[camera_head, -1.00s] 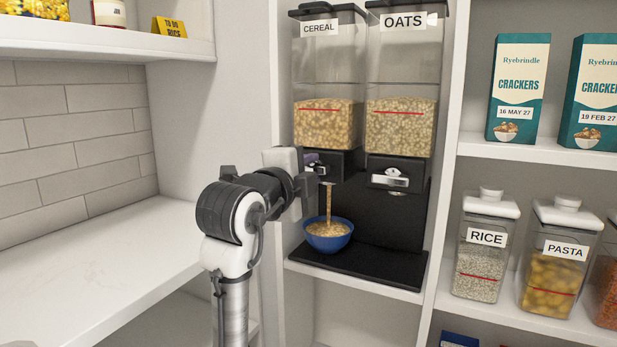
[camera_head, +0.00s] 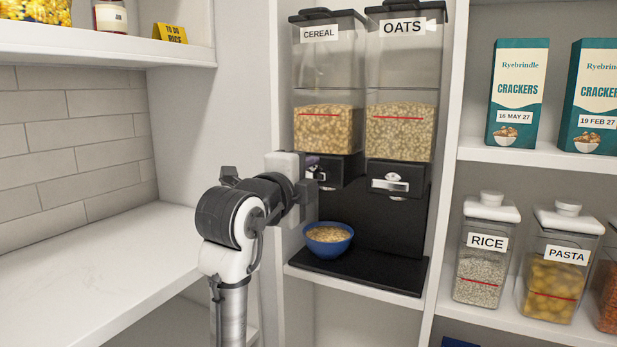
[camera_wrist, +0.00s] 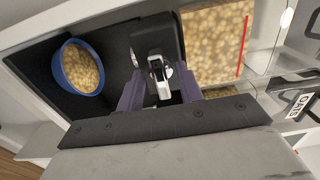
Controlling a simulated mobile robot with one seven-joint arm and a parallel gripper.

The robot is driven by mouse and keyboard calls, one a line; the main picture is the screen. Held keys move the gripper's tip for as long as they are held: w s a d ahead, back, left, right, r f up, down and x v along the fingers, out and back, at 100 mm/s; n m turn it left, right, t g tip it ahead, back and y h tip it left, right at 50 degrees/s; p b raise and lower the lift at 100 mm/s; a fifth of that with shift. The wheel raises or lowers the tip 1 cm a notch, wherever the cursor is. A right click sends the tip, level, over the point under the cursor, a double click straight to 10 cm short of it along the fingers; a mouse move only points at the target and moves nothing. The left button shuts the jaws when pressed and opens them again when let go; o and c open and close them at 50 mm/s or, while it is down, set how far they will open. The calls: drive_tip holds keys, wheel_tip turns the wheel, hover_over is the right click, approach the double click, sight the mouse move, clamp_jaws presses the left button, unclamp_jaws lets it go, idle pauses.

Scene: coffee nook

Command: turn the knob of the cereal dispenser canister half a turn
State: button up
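The cereal canister (camera_head: 327,130) is the left of two clear canisters on a black dispenser, labelled CEREAL and partly full. Its knob (camera_wrist: 158,76) is a pale bar on a dark housing, seen in the wrist view between my fingers. In the head view my gripper (camera_head: 312,172) is at the front of this housing and hides most of the knob. My gripper (camera_wrist: 160,88) is open, one purple finger on each side of the knob, with gaps seen. A blue bowl (camera_head: 328,250) holding cereal stands below the outlet; it also shows in the wrist view (camera_wrist: 66,88).
The oats canister (camera_head: 401,135), with its own knob (camera_head: 389,185), stands close to the right. The dispenser's black base (camera_head: 375,275) lies on a white shelf. A white side wall is close on the left. Jars and cracker boxes (camera_head: 517,95) fill shelves at right.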

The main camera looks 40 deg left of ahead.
drive_tip(key=b+v, duration=0.1)
drive_tip(key=v, duration=1.3)
drive_tip(key=shift+w+r, duration=0.1)
drive_tip(key=shift+w, duration=0.05)
